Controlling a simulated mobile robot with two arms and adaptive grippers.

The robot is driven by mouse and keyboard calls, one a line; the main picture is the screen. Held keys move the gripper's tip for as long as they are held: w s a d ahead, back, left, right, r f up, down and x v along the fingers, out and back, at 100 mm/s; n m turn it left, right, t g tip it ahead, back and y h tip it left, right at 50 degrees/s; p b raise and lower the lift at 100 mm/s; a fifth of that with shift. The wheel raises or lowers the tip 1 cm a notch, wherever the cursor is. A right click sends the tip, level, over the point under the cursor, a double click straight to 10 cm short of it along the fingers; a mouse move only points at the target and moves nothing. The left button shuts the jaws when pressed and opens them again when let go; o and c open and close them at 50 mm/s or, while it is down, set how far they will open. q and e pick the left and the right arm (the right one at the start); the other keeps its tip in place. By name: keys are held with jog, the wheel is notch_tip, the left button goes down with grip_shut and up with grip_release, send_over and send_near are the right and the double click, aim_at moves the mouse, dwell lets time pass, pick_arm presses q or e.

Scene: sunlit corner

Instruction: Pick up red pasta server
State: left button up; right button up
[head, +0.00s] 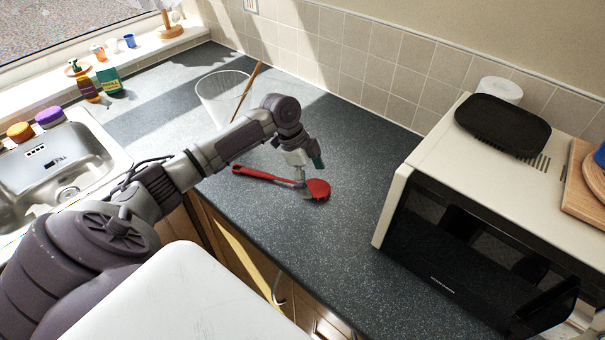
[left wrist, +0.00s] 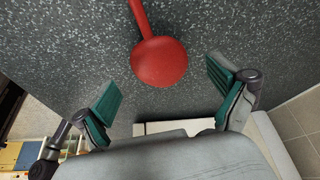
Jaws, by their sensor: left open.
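The red pasta server (head: 264,175) lies on the dark speckled counter, its handle to the left and its round head to the right in the head view. My left gripper (head: 306,178) is over the server, close to its head. In the left wrist view the server's round head (left wrist: 159,62) shows beyond and between the open fingers of my left gripper (left wrist: 163,92), with the handle running up out of the picture. The fingers are apart and hold nothing. My right gripper is not in view.
A white microwave (head: 437,160) with a black tray (head: 503,124) on top stands to the right. A clear container (head: 212,97) with a wooden utensil stands behind my arm. A sink (head: 95,150) is at the left. The counter (head: 345,235) around the server is clear.

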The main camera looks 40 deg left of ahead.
pick_arm(q)
jog(key=shift+x, duration=1)
jog(key=shift+w, duration=0.1)
jog(key=c, duration=1.4)
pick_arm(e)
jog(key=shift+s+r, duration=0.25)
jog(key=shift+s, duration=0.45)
